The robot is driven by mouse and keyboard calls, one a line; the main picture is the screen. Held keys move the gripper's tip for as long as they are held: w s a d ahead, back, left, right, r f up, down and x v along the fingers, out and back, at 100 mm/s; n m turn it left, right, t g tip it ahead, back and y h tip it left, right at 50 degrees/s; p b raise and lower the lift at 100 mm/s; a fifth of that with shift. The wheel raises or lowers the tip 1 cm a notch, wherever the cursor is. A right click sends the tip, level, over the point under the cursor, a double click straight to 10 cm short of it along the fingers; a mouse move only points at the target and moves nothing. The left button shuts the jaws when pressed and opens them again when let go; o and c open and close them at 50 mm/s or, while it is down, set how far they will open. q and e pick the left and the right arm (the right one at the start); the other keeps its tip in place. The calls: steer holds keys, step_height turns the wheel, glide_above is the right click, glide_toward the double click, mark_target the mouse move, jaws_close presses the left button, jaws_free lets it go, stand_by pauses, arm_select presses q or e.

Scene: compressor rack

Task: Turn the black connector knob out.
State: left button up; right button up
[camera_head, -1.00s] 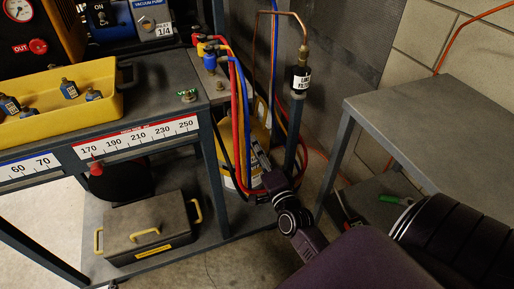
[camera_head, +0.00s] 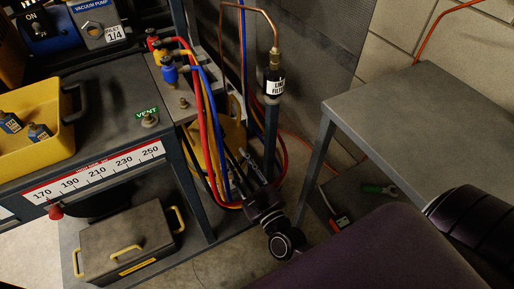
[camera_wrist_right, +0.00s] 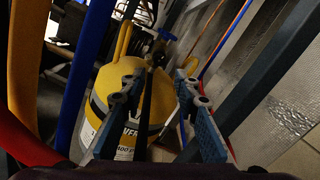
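The yellow cylinder (camera_wrist_right: 125,75) with a white label fills the middle of the right wrist view. On its top is a brass fitting (camera_wrist_right: 155,57) with a blue handle (camera_wrist_right: 166,35). A dark hose or rod (camera_wrist_right: 147,105) runs down from the fitting. The black connector knob cannot be picked out surely; the fitting area is dark. My right gripper (camera_wrist_right: 158,80) is open, its blue-grey fingers apart on either side of the dark hose, with no grip visible. In the head view, the right gripper (camera_head: 244,163) points at the cylinder (camera_head: 232,135), behind the hoses. My left gripper is not in view.
Red, yellow and blue hoses (camera_head: 207,110) hang left of the right gripper. A cart with a yellow tray (camera_head: 62,135) is at left, a grey table (camera_head: 430,125) at right.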

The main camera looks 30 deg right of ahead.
mark_target(223, 137)
steer(key=shift+m, duration=0.7)
steer(key=w, duration=0.8)
steer(key=shift+a+r+b, duration=0.2)
steer(key=shift+r+b, duration=0.15)
steer(key=shift+b, duration=0.05)
steer(key=m, duration=0.1)
steer(key=m+b, duration=0.1)
steer(key=m, duration=0.1)
steer(key=shift+w, duration=0.3)
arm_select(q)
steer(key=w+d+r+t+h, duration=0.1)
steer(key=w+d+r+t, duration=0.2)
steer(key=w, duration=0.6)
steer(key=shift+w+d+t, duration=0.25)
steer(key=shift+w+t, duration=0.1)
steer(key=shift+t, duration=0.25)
arm_select(e)
steer(key=shift+m, duration=0.4)
jaws_close()
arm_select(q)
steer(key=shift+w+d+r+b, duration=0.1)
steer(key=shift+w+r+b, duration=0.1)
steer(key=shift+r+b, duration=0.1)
arm_select(e)
steer(key=shift+r, duration=0.1)
